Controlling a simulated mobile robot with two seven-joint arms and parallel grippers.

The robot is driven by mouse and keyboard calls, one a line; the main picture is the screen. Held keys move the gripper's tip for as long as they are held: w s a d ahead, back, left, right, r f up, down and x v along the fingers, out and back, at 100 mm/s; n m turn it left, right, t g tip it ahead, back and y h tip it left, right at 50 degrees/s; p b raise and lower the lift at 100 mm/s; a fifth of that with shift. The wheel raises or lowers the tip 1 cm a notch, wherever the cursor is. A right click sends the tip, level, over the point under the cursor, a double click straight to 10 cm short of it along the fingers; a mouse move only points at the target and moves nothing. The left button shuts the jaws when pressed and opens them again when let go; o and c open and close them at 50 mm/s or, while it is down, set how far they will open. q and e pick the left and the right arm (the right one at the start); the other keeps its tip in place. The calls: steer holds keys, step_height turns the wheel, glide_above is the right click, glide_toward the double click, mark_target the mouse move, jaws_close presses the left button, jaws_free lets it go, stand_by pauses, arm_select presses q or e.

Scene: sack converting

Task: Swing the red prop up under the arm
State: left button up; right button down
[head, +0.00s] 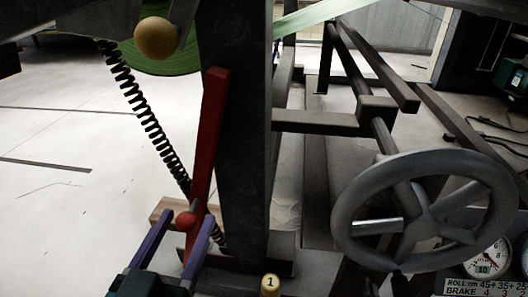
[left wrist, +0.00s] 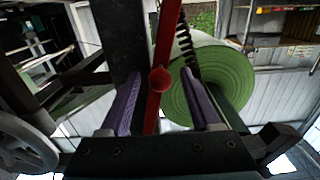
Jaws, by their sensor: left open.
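The red prop (head: 207,140) is a long flat bar standing nearly upright, leaning slightly right at its top, beside a dark post. A red ball knob (head: 185,219) sits low on it. The arm's yellowish ball (head: 156,38) is at the upper left, near the prop's top; I cannot tell whether they touch. My left gripper (head: 181,236) is open, its purple fingers on either side of the prop near the knob. In the left wrist view the prop (left wrist: 167,45) and its knob (left wrist: 160,79) lie between the open fingers (left wrist: 165,92). My right gripper is not in view.
A black coil spring (head: 145,110) runs down left of the prop. A dark post (head: 238,140) stands right behind it. A large grey handwheel (head: 425,212) and a gauge (head: 487,258) are at the right. A green roll (left wrist: 215,85) is behind. Floor at the left is clear.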

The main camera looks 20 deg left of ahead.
mark_target(195, 199)
arm_select(q)
steer(key=b+x, duration=0.1)
steer(key=x, duration=0.4)
steer(key=shift+w, duration=0.15)
jaws_close()
stand_by(1.2)
